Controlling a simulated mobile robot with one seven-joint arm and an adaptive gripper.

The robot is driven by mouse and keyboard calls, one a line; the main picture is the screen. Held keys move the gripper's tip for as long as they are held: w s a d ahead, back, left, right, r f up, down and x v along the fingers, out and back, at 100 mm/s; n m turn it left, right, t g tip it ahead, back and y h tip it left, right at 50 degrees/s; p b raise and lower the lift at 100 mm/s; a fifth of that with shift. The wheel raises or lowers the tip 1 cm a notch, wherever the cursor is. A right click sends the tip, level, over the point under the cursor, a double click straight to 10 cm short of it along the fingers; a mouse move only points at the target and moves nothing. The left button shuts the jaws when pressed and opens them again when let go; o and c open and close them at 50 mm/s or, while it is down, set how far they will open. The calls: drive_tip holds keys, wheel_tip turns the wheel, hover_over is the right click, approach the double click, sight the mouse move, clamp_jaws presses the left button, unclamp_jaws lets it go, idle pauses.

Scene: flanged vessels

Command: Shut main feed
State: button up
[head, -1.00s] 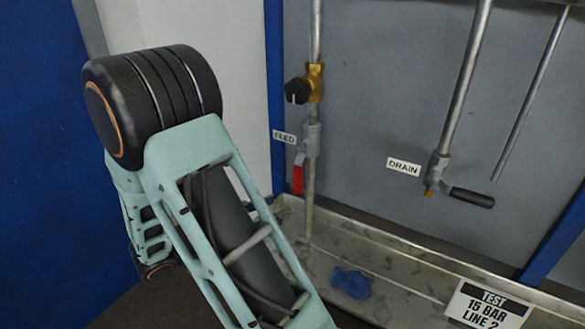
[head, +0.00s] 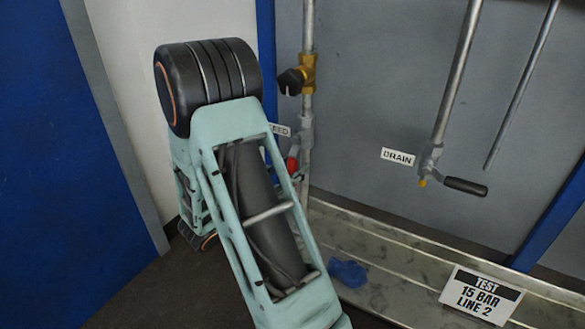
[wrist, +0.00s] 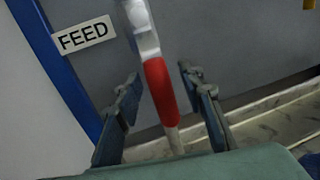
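The feed valve (head: 305,130) sits on a vertical grey pipe in the head view, beside a FEED label (head: 279,130) that my arm partly covers. Its red lever (head: 292,163) hangs down, with its lower part hidden behind my arm. In the wrist view the red lever (wrist: 160,88) runs down along the pipe, and the FEED label (wrist: 83,35) is to its left. My gripper (wrist: 160,76) is open, with one finger on each side of the lever in the picture. Gaps show on both sides. I cannot tell how deep the lever sits between the fingers.
A brass valve with a black knob (head: 291,82) is above the feed valve. A drain valve with a black handle (head: 466,187) is to the right, by a DRAIN label (head: 398,157). A metal tray (head: 385,250) below holds a blue cloth (head: 348,273) and bears a test sign (head: 482,296).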

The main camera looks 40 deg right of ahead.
drive_tip(key=shift+d, duration=0.1)
drive_tip(key=shift+c, duration=0.4)
clamp_jaws()
drive_tip(key=shift+s, duration=0.1)
drive_tip(key=s+d+r+n+t+p, duration=0.1)
drive_tip(key=s+r+n+t+p, duration=0.1)
drive_tip(key=n+p, duration=0.8)
drive_tip(key=s+d+r+n+t+h+p, duration=0.1)
drive_tip(key=s+r+n+p, duration=0.3)
drive_tip(key=n+p, duration=0.6)
drive_tip(key=shift+s+d+r+t, duration=0.25)
drive_tip(key=shift+d+r+t, duration=0.15)
drive_tip(key=shift+r+t, duration=0.25)
drive_tip(key=shift+n, duration=0.3)
drive_tip(key=shift+o, duration=0.4)
unclamp_jaws()
